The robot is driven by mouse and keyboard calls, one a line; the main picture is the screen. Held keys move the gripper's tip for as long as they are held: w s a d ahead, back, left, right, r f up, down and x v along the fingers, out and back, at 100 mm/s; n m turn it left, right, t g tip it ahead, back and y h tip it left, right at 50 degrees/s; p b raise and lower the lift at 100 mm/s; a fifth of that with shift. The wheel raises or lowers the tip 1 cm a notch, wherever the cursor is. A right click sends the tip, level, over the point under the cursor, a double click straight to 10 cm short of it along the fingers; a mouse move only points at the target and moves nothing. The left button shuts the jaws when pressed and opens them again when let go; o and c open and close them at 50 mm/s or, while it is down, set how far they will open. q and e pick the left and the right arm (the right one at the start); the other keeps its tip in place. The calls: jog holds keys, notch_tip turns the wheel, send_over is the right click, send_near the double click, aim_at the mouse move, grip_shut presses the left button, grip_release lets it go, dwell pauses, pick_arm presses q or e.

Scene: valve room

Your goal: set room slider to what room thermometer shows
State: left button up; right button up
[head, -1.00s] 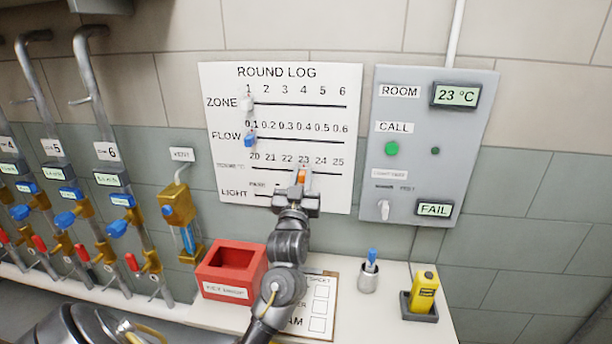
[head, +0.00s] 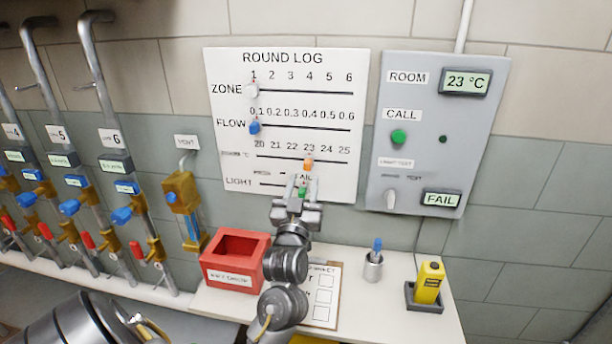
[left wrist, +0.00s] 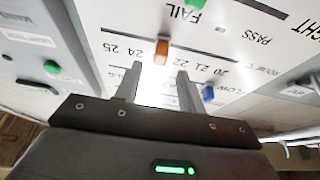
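The round log board (head: 225,70) is on the wall. Its orange room slider (head: 308,166) stands under the 23 mark of the 20 to 25 scale; the left wrist view shows it upside down (left wrist: 162,50), between the 24 and 22 labels. The room thermometer display (head: 466,82) on the grey panel reads 23 °C. My left gripper (head: 296,202) is just below the orange slider, in front of the LIGHT row. In the left wrist view its fingers (left wrist: 158,75) are apart with nothing between them, clear of the slider. My right gripper is not in view.
The white zone slider (head: 252,91), blue flow slider (head: 255,127) and green light slider (head: 302,191) share the board. Pipes with valves are left.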

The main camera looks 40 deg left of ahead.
pick_arm(q)
jog(key=v, duration=0.4)
jog(key=shift+s+d+b, duration=0.1)
jog(key=shift+b, duration=0.2)
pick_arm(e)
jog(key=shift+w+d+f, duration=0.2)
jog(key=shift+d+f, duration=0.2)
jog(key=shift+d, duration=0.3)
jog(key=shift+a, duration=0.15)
